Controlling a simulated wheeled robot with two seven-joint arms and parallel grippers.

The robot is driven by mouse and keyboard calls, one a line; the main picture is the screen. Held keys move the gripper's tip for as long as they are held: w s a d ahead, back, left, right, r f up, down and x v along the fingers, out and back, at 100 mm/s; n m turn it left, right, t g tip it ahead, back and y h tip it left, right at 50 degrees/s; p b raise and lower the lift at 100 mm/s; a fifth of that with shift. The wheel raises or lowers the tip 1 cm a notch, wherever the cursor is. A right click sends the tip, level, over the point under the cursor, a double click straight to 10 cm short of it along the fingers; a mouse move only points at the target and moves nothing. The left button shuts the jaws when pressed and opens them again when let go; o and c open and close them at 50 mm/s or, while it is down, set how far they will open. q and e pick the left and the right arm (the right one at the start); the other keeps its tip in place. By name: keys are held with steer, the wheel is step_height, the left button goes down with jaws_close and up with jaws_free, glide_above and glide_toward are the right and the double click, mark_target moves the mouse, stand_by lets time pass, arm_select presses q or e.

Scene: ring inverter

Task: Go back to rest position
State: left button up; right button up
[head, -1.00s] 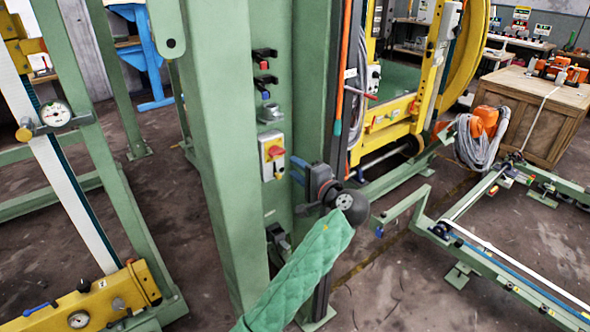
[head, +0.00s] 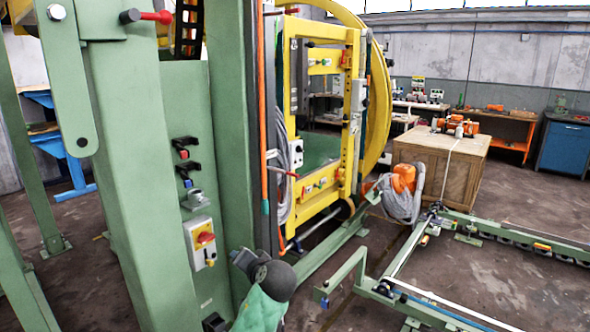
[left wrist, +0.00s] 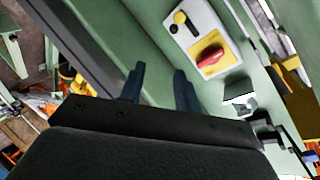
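My left gripper (head: 236,256) is at the bottom of the head view, with my green-sleeved arm below it. It is just right of the yellow-and-grey switch box (head: 199,243) with a red knob on the green machine post (head: 137,160). In the left wrist view the two dark blue fingers of my left gripper (left wrist: 160,85) stand apart with nothing between them. The switch box (left wrist: 203,40) and its red knob (left wrist: 210,57) show beyond the fingers, apart from them. My right gripper is in neither view.
Small black switches (head: 186,157) and a grey fitting (head: 195,199) stick out of the post. A yellow frame (head: 322,190) stands behind it. A low green rail frame (head: 440,298) lies at the right. A wooden crate (head: 425,165) stands farther back, with open floor (head: 525,215) to its right.

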arm_select(q)
steer(key=s+d+f+n+g+h, duration=0.15)
steer(key=s+f+g+h, duration=0.25)
steer(key=s+f+h, duration=0.8)
steer(key=s+a+f+g+y, duration=0.1)
steer(key=s+f+g, duration=0.2)
steer(key=s+f, duration=0.9)
steer(key=s+a+f+g+y, duration=0.2)
steer(key=s+f, duration=1.1)
steer(key=s, duration=0.8)
steer(key=shift+s+f+n+g, duration=0.15)
steer(key=shift+f+n+g, duration=0.15)
steer(key=shift+g, duration=0.3)
